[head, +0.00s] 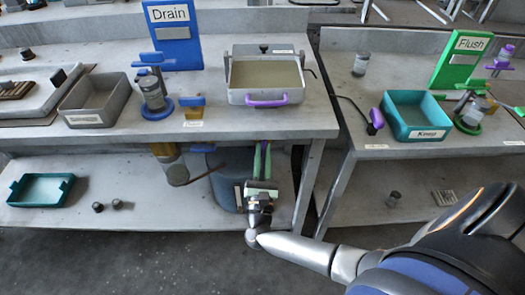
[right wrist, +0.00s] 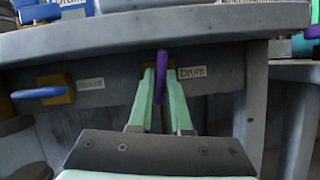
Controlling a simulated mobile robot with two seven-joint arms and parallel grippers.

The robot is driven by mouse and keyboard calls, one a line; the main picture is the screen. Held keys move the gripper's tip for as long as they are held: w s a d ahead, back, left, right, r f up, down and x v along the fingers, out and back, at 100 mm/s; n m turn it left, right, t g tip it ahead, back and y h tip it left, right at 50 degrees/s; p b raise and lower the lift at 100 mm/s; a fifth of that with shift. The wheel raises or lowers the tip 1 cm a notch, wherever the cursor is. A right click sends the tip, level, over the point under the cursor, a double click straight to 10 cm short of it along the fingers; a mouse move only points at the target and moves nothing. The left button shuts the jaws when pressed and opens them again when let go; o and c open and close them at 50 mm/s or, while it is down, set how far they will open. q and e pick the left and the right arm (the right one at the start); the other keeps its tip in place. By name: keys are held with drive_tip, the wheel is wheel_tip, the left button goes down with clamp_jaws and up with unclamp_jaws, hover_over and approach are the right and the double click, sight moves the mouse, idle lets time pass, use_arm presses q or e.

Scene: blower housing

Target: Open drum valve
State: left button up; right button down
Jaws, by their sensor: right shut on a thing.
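The drum valve's purple lever (right wrist: 161,62) shows in the right wrist view under the table edge, beside a label reading "Drum" (right wrist: 192,73). It stands roughly upright in that picture. My right gripper (right wrist: 160,80) is shut on the purple lever, with one pale green finger on each side of it. In the head view my right gripper (head: 262,150) reaches up under the front edge of the middle table. There the fingers and table edge mostly hide the lever, and the valve body cannot be made out. My left gripper is not in view.
A blue-grey drum (head: 222,178) stands on the lower shelf behind my gripper. A blue lever on a yellow valve (right wrist: 50,92) is to the left. A grey tray with a purple handle (head: 267,99) sits above. A table leg (head: 308,190) stands close right.

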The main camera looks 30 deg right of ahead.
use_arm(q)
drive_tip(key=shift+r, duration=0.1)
use_arm(e)
drive_tip(key=shift+d+r+n, duration=0.1)
drive_tip(key=shift+n, duration=0.3)
drive_tip(key=c, duration=0.9)
unclamp_jaws()
drive_tip(key=shift+o, duration=0.2)
drive_tip(key=shift+s+a+f, duration=0.3)
drive_tip(key=shift+s+f, duration=0.05)
use_arm(q)
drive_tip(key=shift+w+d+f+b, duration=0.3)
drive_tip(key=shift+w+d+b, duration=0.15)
drive_tip(key=shift+b, duration=0.4)
use_arm(e)
drive_tip(key=v, duration=1.1)
drive_tip(key=shift+s, duration=0.3)
